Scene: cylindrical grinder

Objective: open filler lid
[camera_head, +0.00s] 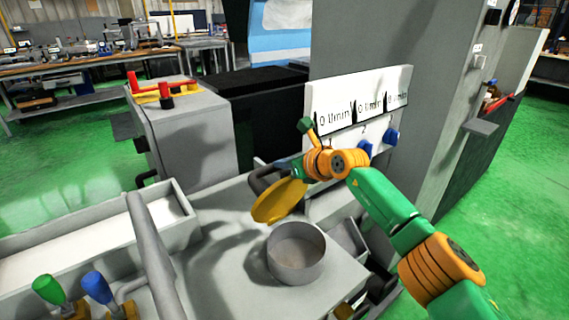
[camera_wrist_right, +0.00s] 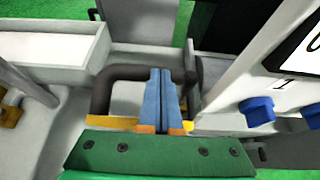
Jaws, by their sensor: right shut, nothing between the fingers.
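The filler lid is a yellow disc (camera_head: 279,202) that stands tilted up beside the round grey filler neck (camera_head: 296,268), whose top is uncovered in the head view. My right gripper (camera_head: 287,168) is just behind the lid's upper edge in the head view; its fingertips are hidden there. In the right wrist view its blue fingers (camera_wrist_right: 157,85) are shut together and empty, with a yellow edge (camera_wrist_right: 104,122) showing at their base. I cannot tell whether the gripper touches the lid. My left gripper is not in view.
A dark bent pipe (camera_wrist_right: 102,92) lies close to the right fingers. A white panel (camera_head: 345,98) with blue knobs (camera_wrist_right: 257,111) stands beside my right arm. A grey trough (camera_head: 170,220) and a slanted grey bar (camera_head: 152,250) are at left, near green (camera_head: 47,288) and blue handles (camera_head: 96,287).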

